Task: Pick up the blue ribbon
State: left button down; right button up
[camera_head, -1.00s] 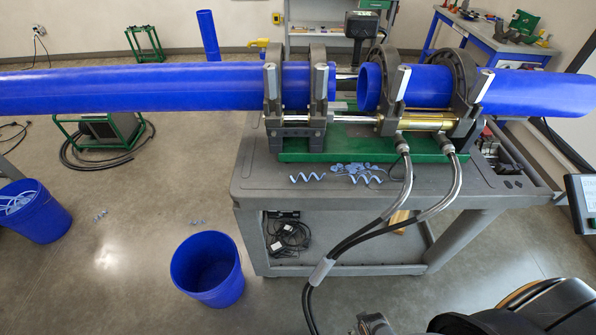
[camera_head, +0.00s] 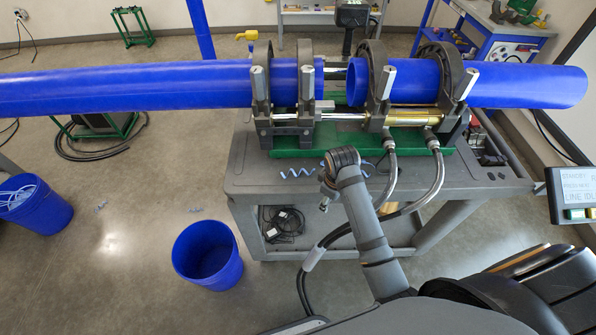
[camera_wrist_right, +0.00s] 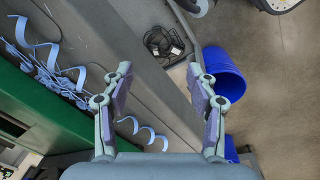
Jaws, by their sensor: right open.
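A curled blue ribbon (camera_head: 297,172) lies on the grey cart top in front of the green base. It also shows in the right wrist view (camera_wrist_right: 150,133), below the level of the fingers, with the left finger partly beside it. A second curled blue ribbon (camera_wrist_right: 42,45) lies near small blue shavings (camera_wrist_right: 70,80); in the head view my right wrist partly hides that pile. My right gripper (camera_wrist_right: 159,72) is open and empty above the cart's front edge. In the head view its fingers are small and hard to make out. My left gripper is not in view.
The green base (camera_head: 300,150) and clamps (camera_head: 375,85) holding blue pipes (camera_head: 130,88) stand behind the ribbons. Grey hoses (camera_head: 435,175) run over the cart top (camera_head: 250,183) to the right. An empty blue bucket (camera_head: 207,258) stands on the floor in front.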

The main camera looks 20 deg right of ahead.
jog(key=w+r+n, duration=0.1)
jog(key=w, duration=0.1)
jog(key=w+a+r+n, duration=0.1)
jog(key=w, duration=0.1)
jog(key=w+a+r+n, duration=0.1)
jog(key=w, duration=0.1)
jog(key=shift+w+r+g, duration=0.1)
jog(key=shift+w+g, duration=0.05)
jog(key=shift+g, duration=0.25)
jog(key=w+a+r+n+g, duration=0.1)
jog(key=w+a+r+n, duration=0.35)
jog(key=w+r, duration=0.2)
send_over(298, 170)
jog(key=shift+n+y, duration=0.3)
jog(key=shift+n, duration=0.15)
jog(key=f, duration=0.4)
jog(key=shift+s+d, duration=0.3)
jog(key=shift+w+a+f+p, duration=0.15)
jog(key=shift+f+p, duration=0.2)
jog(key=shift+f, duration=1.05)
jog(key=shift+w+a+f+p, duration=0.15)
jog(key=shift+f+p, duration=0.2)
jog(key=shift+f, duration=1.05)
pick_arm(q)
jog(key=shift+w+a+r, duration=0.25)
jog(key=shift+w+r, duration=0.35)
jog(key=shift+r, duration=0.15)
pick_arm(e)
jog(key=c, duration=0.8)
